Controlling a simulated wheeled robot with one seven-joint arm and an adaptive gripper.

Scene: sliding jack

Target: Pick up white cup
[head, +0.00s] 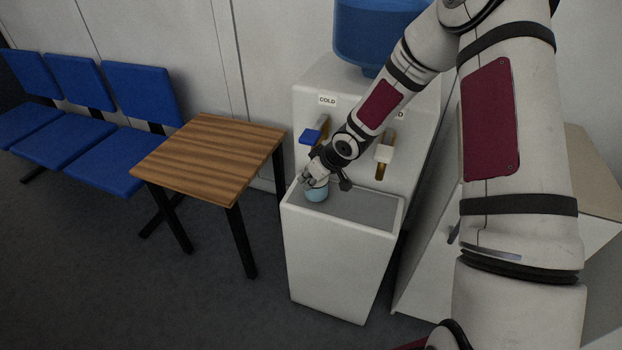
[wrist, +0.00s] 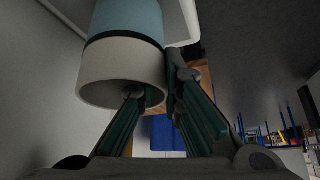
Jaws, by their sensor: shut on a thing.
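The cup (head: 316,193) looks light blue in the head view, low inside the dispenser's front basin. In the wrist view the cup (wrist: 120,45) fills the upper left, light blue with a dark band and a white end section. My gripper (head: 313,179) is at the top of the cup, shut on it. In the wrist view one finger of my gripper (wrist: 163,84) is at the cup's white end and the other lies along its right side. I cannot tell clearly whether the first finger is inside the cup. The cup's far side is hidden.
The basin rim (head: 345,217) surrounds the cup. A wooden table (head: 210,150) and blue chairs (head: 85,160) stand left. Floor in front is clear.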

